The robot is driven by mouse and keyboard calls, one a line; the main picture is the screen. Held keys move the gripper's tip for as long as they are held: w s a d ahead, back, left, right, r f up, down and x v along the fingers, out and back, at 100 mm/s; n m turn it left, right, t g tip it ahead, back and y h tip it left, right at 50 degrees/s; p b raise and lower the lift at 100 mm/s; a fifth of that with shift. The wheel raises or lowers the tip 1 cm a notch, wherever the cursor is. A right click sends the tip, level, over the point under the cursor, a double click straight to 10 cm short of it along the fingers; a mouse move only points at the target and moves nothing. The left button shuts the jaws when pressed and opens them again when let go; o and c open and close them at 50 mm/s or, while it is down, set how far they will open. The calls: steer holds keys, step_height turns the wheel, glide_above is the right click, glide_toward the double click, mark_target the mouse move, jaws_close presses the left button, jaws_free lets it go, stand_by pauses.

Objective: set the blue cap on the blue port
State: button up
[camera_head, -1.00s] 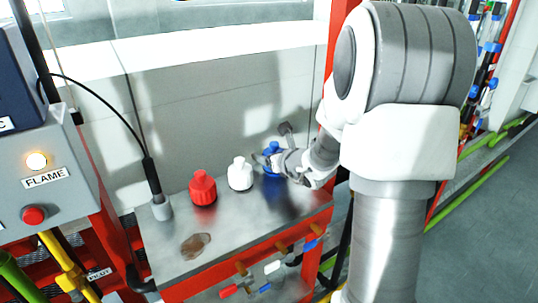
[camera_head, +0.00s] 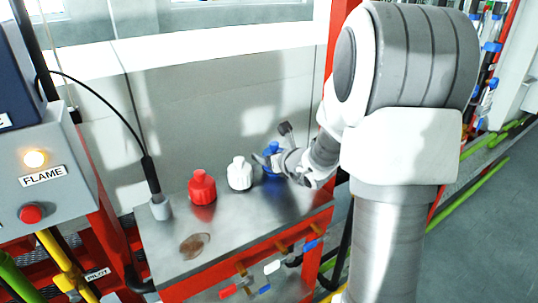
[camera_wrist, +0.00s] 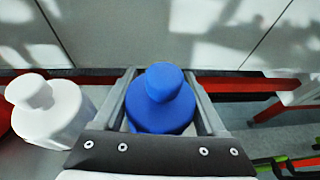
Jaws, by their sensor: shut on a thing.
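The blue cap (camera_wrist: 160,100) is between the two fingers of my gripper (camera_wrist: 160,88) in the wrist view, and the gripper is shut on it. In the head view the blue cap (camera_head: 271,157) is at the right back of the metal table, partly hidden by my gripper (camera_head: 276,160). I cannot tell whether the cap touches the tabletop. Ports with coloured handles show on the table's front, among them a blue one (camera_head: 310,245); I cannot tell which is the blue port.
A white cap (camera_head: 240,174) and a red cap (camera_head: 202,188) stand left of my gripper on the metal tabletop (camera_head: 240,220). A brown patch (camera_head: 195,244) lies at the front left. A black cable rises from a grey base (camera_head: 161,208) at the left edge. A wall stands behind.

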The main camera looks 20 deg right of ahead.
steer(key=shift+f+b, duration=0.55)
steer(key=shift+b, duration=0.05)
steer(key=o, duration=1.1)
steer(key=shift+p+v, duration=1.45)
steer(key=shift+v, duration=4.1)
